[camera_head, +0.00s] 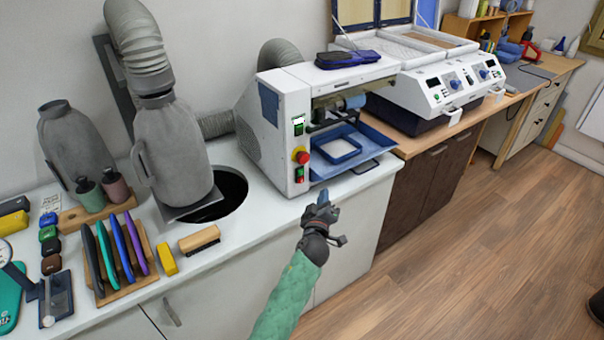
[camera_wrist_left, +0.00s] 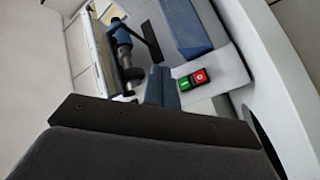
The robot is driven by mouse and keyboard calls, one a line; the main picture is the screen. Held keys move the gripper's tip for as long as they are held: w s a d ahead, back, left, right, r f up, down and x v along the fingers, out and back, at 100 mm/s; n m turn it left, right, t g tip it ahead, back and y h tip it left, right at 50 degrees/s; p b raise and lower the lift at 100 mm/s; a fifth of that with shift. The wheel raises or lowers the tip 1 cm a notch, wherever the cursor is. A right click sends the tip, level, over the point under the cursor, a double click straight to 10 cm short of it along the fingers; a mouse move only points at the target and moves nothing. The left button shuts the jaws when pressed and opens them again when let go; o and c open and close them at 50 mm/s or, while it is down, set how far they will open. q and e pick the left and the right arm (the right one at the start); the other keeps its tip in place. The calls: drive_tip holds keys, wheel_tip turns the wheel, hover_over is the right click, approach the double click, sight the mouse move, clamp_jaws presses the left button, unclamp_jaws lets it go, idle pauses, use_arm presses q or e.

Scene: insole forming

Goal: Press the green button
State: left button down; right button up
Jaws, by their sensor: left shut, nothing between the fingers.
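The white machine (camera_head: 272,135) has a front panel with a green button (camera_head: 299,171) low on it, below a round red knob (camera_head: 302,156). In the left wrist view the green button (camera_wrist_left: 184,83) sits beside a red one (camera_wrist_left: 200,76). My left gripper (camera_head: 324,197) is shut and empty, with blue fingertips pointing up, in front of the counter edge and to the right of the panel. In the left wrist view its fingertips (camera_wrist_left: 161,86) appear just left of the green button; I cannot tell the gap in depth. My right gripper does not show.
A blue tray (camera_head: 340,145) juts from the machine's opening, behind my left gripper. Left on the white counter are a rack of coloured insoles (camera_head: 120,255), a brush (camera_head: 199,240) and a grey hose unit (camera_head: 175,145). The floor at right is open.

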sight(301, 172)
use_arm(q)
drive_tip(key=shift+n, duration=0.4)
drive_tip(key=shift+a, duration=0.1)
